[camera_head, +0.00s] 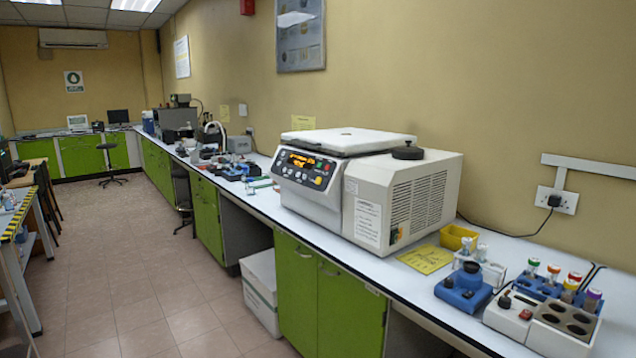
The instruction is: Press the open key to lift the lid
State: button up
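A white and grey benchtop centrifuge (345,190) stands on the long bench against the right wall. Its front control panel (306,166) faces left and carries a lit orange display and several coloured keys. The keys are too small to tell which one is the open key. The white lid (348,140) lies flat on top and looks closed. My gripper is not in view.
A white box (261,290) stands below; the floor aisle (150,270) is open.

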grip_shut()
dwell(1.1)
